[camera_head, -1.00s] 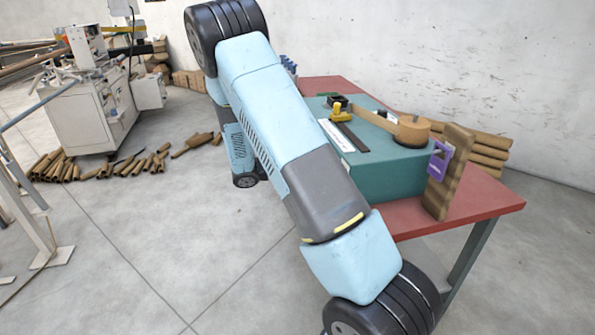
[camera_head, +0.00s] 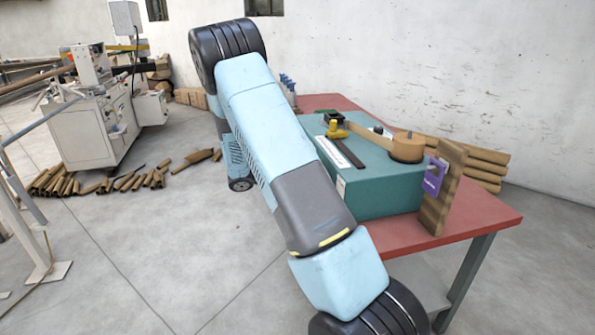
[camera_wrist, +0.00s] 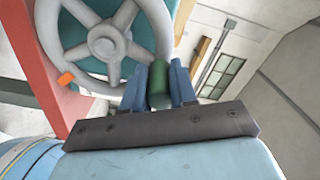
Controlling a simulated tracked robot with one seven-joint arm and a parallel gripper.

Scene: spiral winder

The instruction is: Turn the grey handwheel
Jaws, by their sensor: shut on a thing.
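The grey handwheel (camera_wrist: 104,42) shows in the wrist view at upper left, with a round hub and several spokes, in front of a teal surface. A green handle (camera_wrist: 160,82) stands at the wheel's right edge. My gripper (camera_wrist: 159,84) has its two blue fingers on either side of this handle, shut on it. A small orange marker (camera_wrist: 66,78) is at the wheel's lower left rim. In the head view the handwheel and my gripper are hidden; the teal winder box (camera_head: 385,190) stands on the red table (camera_head: 455,228).
Cardboard tubes (camera_head: 470,160) lie behind. A white machine (camera_head: 95,120) stands at left; open floor lies between.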

